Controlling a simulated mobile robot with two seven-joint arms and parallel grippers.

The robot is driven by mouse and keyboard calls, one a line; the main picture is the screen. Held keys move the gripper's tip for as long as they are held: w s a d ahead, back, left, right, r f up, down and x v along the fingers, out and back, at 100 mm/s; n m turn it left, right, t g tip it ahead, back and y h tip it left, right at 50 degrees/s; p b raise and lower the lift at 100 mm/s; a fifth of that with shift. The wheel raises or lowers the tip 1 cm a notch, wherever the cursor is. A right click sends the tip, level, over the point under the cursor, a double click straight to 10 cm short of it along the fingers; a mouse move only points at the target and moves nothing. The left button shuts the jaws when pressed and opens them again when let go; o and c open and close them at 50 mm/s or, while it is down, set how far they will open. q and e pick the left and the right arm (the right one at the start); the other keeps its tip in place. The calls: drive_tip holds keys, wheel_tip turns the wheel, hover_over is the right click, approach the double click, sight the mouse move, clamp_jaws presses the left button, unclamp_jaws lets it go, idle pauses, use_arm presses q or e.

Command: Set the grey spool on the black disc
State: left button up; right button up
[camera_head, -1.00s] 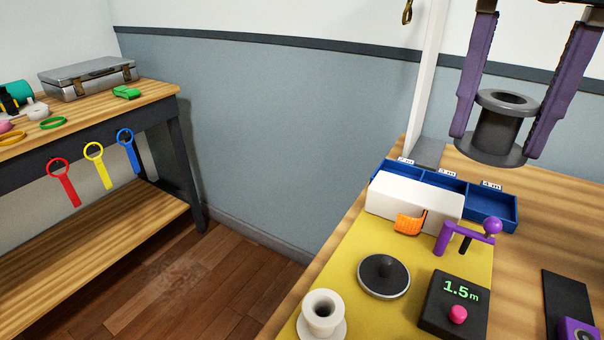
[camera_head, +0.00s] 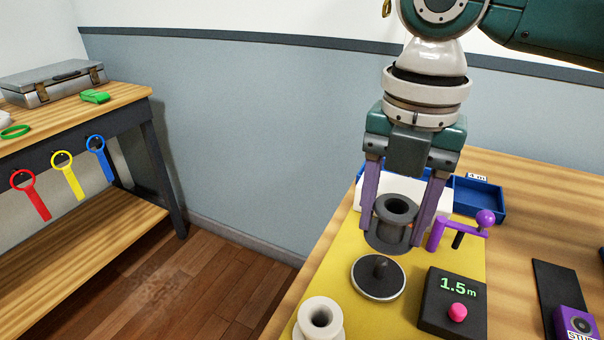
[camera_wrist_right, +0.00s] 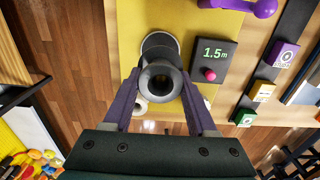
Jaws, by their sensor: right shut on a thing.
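The grey spool (camera_head: 396,223) is upright between the purple fingers of my right gripper (camera_head: 400,235), which is shut on it. In the head view the spool is in front of the white block and just behind the black disc. In the right wrist view the spool (camera_wrist_right: 160,82) covers most of the disc. The gap between spool and disc cannot be judged exactly. My left gripper is not in view.
A white spool (camera_head: 320,320) stands at the mat's front left. A black box (camera_head: 452,300) reading 1.5m is right of the disc. A purple crank (camera_head: 462,229), a white block (camera_head: 366,193) and a blue tray (camera_head: 480,197) are behind. A side bench (camera_head: 95,118) stands left.

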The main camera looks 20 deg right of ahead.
sight(382, 262)
wheel_tip(382, 262, down, 4)
drive_tip(key=shift+f, duration=0.1)
drive_tip(key=shift+b, duration=0.3)
drive_tip(key=shift+f, duration=0.5)
drive_tip(key=o, duration=1.4)
drive_tip(key=shift+c, duration=0.2)
